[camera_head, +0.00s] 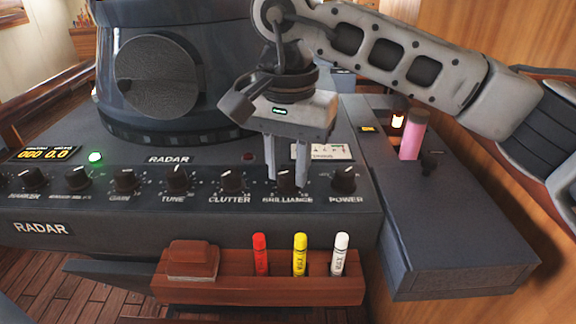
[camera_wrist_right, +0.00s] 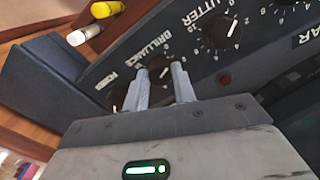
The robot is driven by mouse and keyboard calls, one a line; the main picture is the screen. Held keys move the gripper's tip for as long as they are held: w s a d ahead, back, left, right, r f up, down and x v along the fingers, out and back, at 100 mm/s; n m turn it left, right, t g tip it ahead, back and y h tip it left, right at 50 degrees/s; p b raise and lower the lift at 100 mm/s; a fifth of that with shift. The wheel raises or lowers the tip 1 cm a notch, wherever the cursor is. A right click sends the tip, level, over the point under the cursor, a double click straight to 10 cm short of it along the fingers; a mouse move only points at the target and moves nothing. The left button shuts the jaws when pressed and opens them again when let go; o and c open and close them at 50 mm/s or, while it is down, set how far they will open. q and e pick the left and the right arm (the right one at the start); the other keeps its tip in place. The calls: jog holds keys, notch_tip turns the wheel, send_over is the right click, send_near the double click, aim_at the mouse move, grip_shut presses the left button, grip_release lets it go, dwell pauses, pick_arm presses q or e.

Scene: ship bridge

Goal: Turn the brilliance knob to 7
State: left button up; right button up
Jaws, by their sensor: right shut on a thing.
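The brilliance knob (camera_head: 287,181) is a black knob on the radar console's front panel, above the word BRILLIANCE. It sits between the clutter knob (camera_head: 231,180) and the power knob (camera_head: 344,179). My right gripper (camera_head: 287,178) reaches down from above with its two pale fingers closed around the brilliance knob. In the right wrist view the fingers (camera_wrist_right: 160,88) straddle the knob (camera_wrist_right: 162,90), which they partly hide. The number its pointer faces cannot be read. My left gripper is not in view.
A wooden holder (camera_head: 210,290) with an eraser and red, yellow and white markers hangs below the panel. A large round radar housing (camera_head: 160,75) stands behind. A pink cylinder (camera_head: 413,135) stands on the right side console.

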jog(key=m+b, duration=0.1)
jog(key=m, duration=0.3)
jog(key=shift+m, duration=0.3)
jog(key=m, duration=0.2)
jog(key=shift+m, duration=0.4)
jog(key=shift+m+b, duration=0.35)
jog(key=shift+m, duration=0.55)
jog(key=m, duration=0.4)
jog(key=shift+m+b, duration=0.3)
jog(key=shift+b, duration=0.1)
jog(key=m, duration=0.3)
jog(key=shift+r+m+b, duration=0.1)
jog(key=shift+m+b, duration=0.2)
jog(key=m, duration=0.3)
jog(key=shift+m+b, duration=0.3)
jog(key=shift+b, duration=0.05)
jog(key=m, duration=0.3)
jog(key=shift+m+b, duration=0.3)
jog(key=shift+b, duration=0.1)
jog(key=m, duration=0.2)
jog(key=shift+m+b, duration=0.3)
jog(key=shift+m, duration=0.1)
jog(key=m, duration=0.3)
jog(key=shift+m+b, duration=0.4)
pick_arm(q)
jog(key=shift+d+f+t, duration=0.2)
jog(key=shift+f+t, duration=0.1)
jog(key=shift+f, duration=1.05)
pick_arm(e)
jog(key=shift+m, duration=0.8)
